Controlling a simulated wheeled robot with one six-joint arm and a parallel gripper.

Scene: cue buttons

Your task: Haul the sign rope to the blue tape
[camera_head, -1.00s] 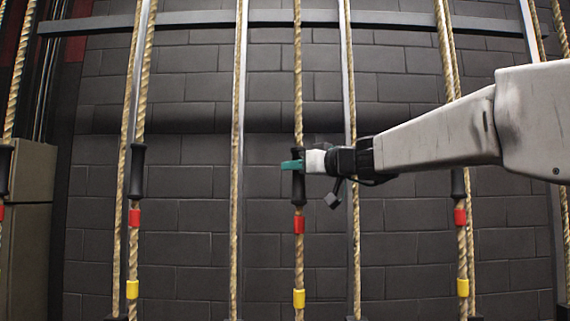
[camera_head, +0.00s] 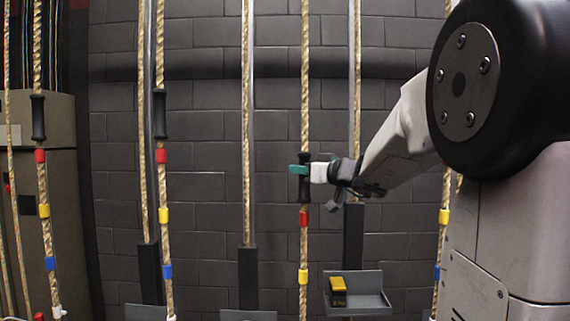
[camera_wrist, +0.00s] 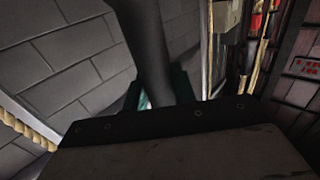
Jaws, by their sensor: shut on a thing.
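My gripper (camera_head: 303,170), with teal fingers, is shut on the black handle (camera_head: 304,140) of the middle rope (camera_head: 305,60). In the wrist view the dark handle (camera_wrist: 150,40) runs between the fingers (camera_wrist: 160,97). Below the handle, the held rope carries a red tape (camera_head: 304,219) and a yellow tape (camera_head: 303,276). No blue tape shows on this rope; its lower part is out of frame. I see no lettering that marks it as the sign rope. Blue tapes show on neighbouring ropes, at the left (camera_head: 167,272) and far left (camera_head: 50,263).
Other ropes with black handles hang at the left (camera_head: 160,114) and far left (camera_head: 38,117). A grey tray (camera_head: 368,281) at lower right has a yellow and black block (camera_head: 338,291). A dark block wall stands behind. My arm covers the right side.

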